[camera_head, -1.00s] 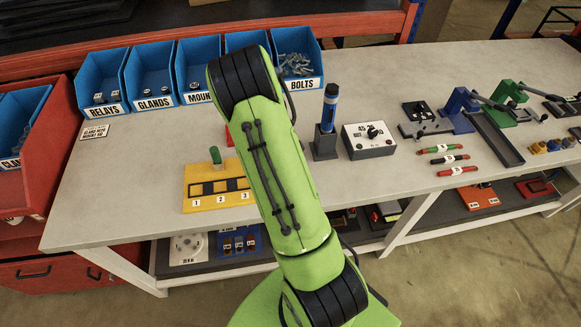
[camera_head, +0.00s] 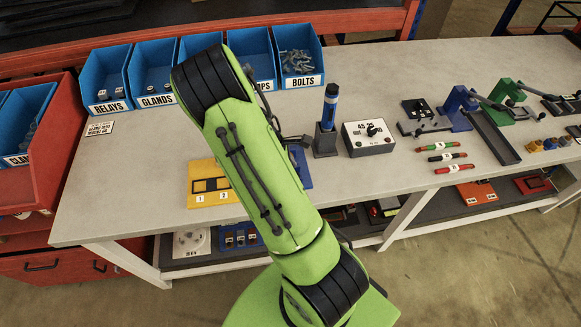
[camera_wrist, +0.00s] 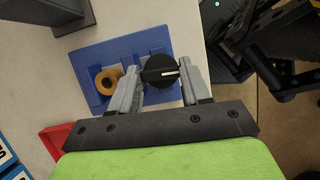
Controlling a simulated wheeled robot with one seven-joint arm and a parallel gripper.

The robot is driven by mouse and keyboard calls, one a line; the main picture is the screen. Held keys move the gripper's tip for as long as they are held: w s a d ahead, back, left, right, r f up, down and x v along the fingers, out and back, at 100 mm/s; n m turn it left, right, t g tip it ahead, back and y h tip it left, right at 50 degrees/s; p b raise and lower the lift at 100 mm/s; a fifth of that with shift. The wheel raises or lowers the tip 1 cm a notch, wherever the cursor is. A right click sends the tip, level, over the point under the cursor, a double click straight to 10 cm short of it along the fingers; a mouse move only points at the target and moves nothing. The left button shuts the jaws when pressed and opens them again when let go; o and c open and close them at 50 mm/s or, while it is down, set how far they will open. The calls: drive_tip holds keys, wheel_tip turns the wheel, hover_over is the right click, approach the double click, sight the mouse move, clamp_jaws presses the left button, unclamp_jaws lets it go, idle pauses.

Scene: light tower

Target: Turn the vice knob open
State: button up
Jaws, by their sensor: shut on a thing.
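The vice knob (camera_wrist: 159,70) is black and round with a white pointer line, seen in the wrist view. It sits over the right part of a blue vice plate (camera_wrist: 93,56) near the bench edge. My gripper (camera_wrist: 162,75) is shut on the knob, with one grey finger on each side. An orange-brown ring (camera_wrist: 107,80) lies on the plate left of the knob. In the head view only a bit of the blue plate (camera_head: 304,168) shows beside my green arm. My arm hides the knob and the fingers there.
A yellow numbered board (camera_head: 205,185) lies left of my arm. A blue marker in a dark holder (camera_head: 325,140) and a white dial box (camera_head: 368,138) stand to the right. Blue bins (camera_head: 297,65) line the back. In the wrist view, a red part (camera_wrist: 62,142) lies lower left.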

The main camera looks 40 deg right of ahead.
drive_tip(key=shift+n, duration=0.5)
drive_tip(key=o, duration=1.1)
drive_tip(key=shift+c, duration=0.2)
drive_tip(key=p+v, duration=0.3)
drive_tip(key=v, duration=1.2)
drive_tip(key=shift+a+r, duration=0.25)
drive_tip(key=shift+r, duration=0.15)
drive_tip(key=shift+s, duration=0.15)
